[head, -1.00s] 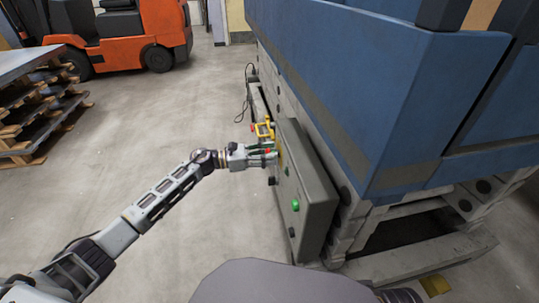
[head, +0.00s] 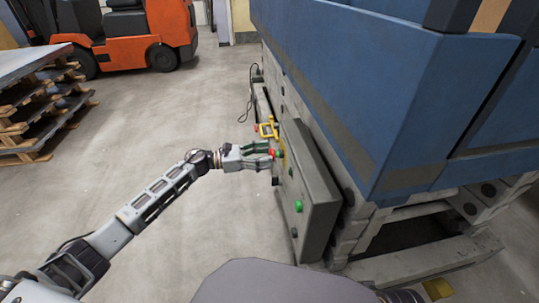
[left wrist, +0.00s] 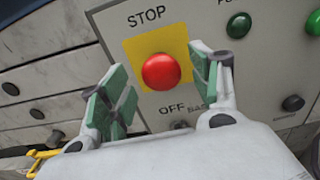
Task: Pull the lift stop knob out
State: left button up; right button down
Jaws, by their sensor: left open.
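The lift stop knob (left wrist: 161,71) is a red round button on a yellow square plate marked STOP, on the grey control panel (left wrist: 196,20). It also shows as a small red spot in the head view (head: 272,152). My left gripper (left wrist: 150,88) is open, with its green-padded fingers on either side of the knob in the picture. I cannot tell whether the pads touch it. In the head view the left gripper (head: 270,150) reaches the panel's face from the left. My right gripper is not in view.
The control box (head: 312,190) hangs on the side of the blue lift (head: 350,90). It carries green buttons (left wrist: 239,25) and black knobs (left wrist: 293,103). A yellow bracket (head: 267,129) sticks out just beyond the gripper. The floor to the left is clear up to the pallets (head: 40,125) and orange forklift (head: 150,35).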

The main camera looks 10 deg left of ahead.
pick_arm(q)
jog(key=v, duration=0.9)
jog(key=shift+a, duration=0.15)
jog(key=shift+s, duration=0.1)
